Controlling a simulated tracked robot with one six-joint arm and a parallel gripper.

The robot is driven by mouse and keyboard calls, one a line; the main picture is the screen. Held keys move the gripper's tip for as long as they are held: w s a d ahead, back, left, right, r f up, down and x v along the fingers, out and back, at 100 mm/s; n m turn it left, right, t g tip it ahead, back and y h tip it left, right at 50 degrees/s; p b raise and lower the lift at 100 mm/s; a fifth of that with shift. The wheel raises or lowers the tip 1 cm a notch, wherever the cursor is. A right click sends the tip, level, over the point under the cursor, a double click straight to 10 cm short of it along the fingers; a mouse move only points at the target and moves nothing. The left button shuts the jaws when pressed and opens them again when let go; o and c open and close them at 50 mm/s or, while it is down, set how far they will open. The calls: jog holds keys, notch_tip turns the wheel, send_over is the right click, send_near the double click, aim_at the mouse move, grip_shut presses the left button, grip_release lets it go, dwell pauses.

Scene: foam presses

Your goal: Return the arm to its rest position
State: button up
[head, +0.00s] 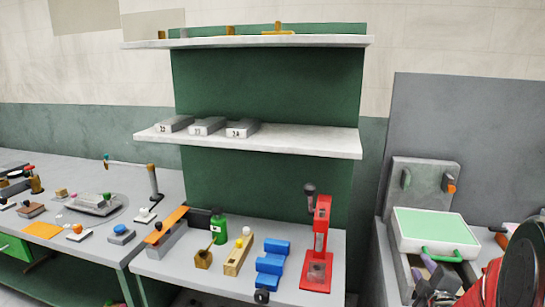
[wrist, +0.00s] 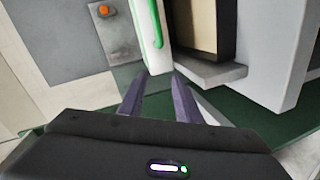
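My gripper (wrist: 152,78) shows in the wrist view with its two purple fingers apart and nothing between them. In the head view, part of my red and black arm (head: 495,285) is at the lower right edge, and purple finger-like parts (head: 424,268) show just below a green-topped white case (head: 435,227). The case's green handle (wrist: 155,25) is just beyond the fingertips in the wrist view. I see no contact, but the distance is hard to judge.
A grey panel (wrist: 78,35) with an orange button stands beside the case. Another cluttered bench (head: 60,270) is left.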

jog(key=s+a+r+m+g+y, duration=0.1)
jog(key=s+a+r+m+g, duration=0.25)
jog(key=s+a, duration=0.5)
jog(key=s+a+r+m+g+y, duration=0.2)
jog(key=s+a+r+m+g, duration=0.25)
jog(key=a, duration=0.75)
jog(key=s+a+m, duration=0.1)
jog(key=s+a, duration=0.2)
jog(key=s, duration=0.3)
jog(key=s+a+m+g+y, duration=0.1)
jog(key=s+a, duration=0.3)
jog(key=s, duration=0.3)
jog(key=shift+s+a+f+m+y, duration=0.15)
jog(key=shift+f+m+y, duration=0.15)
jog(key=shift+f, duration=0.1)
